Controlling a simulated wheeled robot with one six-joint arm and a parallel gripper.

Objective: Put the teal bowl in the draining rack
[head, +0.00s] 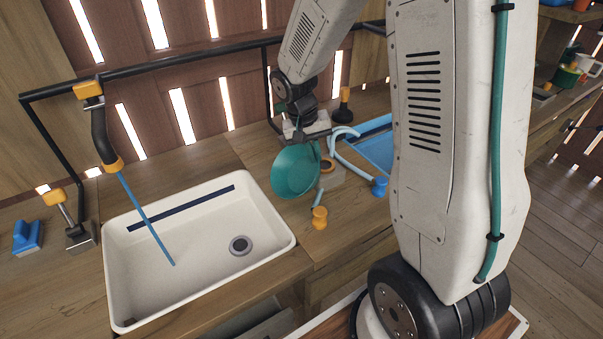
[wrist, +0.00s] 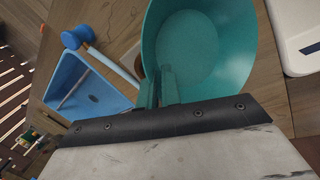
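The teal bowl (head: 293,172) hangs tilted from my gripper (head: 316,143), above the counter just right of the white sink. In the wrist view the bowl (wrist: 215,50) fills the upper middle, with its inside showing. My gripper (wrist: 160,88) is at the bowl's near rim, and its fingers look shut on the rim. I cannot make out a draining rack in either view; my arm hides part of the counter on the right.
The white sink (head: 150,285) with a black-and-orange tap (head: 100,130) lies left of the bowl. An orange knob (head: 320,217) stands at the counter's front.

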